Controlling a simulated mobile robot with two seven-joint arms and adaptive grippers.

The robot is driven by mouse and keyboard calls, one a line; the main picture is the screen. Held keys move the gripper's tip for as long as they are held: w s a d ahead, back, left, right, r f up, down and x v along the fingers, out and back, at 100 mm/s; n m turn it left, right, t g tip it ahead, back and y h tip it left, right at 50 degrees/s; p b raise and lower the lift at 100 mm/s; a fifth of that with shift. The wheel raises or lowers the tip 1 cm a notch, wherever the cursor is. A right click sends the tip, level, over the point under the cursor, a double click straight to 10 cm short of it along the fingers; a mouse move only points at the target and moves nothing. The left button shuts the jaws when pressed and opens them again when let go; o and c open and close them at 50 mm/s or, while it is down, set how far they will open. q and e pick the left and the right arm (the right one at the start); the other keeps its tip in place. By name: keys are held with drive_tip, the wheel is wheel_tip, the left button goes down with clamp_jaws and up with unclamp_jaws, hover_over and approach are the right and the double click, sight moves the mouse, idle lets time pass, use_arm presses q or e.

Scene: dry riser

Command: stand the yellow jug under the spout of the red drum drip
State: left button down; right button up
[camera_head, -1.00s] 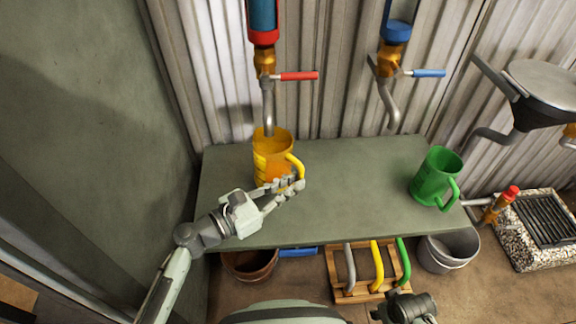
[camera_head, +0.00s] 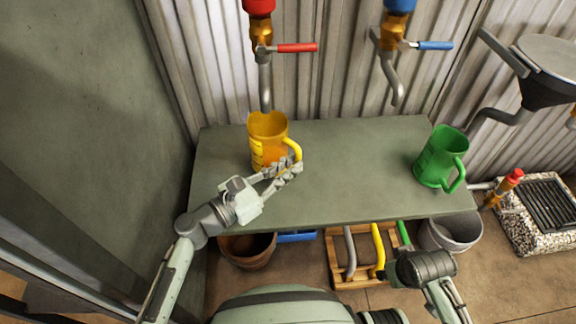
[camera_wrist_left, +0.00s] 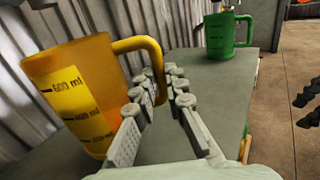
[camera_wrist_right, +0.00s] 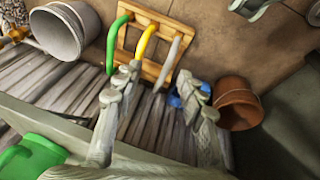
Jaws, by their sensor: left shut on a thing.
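The yellow jug (camera_head: 264,143) is at the left of the green bench, upright or nearly so. I cannot tell whether its base touches the bench. It also shows in the left wrist view (camera_wrist_left: 82,95). My left gripper (camera_head: 288,168) is shut on its handle, at the jug's right. The red drum drip (camera_head: 258,34) hangs on the wall with a red lever (camera_head: 297,47). Its grey spout (camera_head: 265,88) points down, its tip by the back of the jug's rim in the head view. My right gripper (camera_wrist_right: 162,92) is open and empty, in front of the bench.
A wooden rack (camera_head: 345,274) with coloured handles, a brown pot (camera_head: 247,250) and a grey bucket (camera_head: 450,233) are low down. The bench middle (camera_head: 350,170) is clear.

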use_arm(q)
wheel_tip(320, 180, down, 3)
drive_tip(key=shift+r+b, duration=0.15)
drive_tip(key=shift+b, duration=0.95)
use_arm(e)
drive_tip(key=d+v, duration=0.1)
drive_tip(key=v, duration=0.5)
drive_tip(key=shift+r, duration=0.5)
use_arm(q)
drive_tip(key=shift+f+b, duration=0.65)
drive_tip(key=shift+f, duration=0.1)
use_arm(e)
drive_tip(key=shift+f, duration=0.5)
use_arm(q)
drive_tip(key=c, duration=1.5)
unclamp_jaws()
drive_tip(key=v, duration=0.7)
drive_tip(key=shift+s+a, duration=0.15)
drive_tip(key=shift+a, duration=0.05)
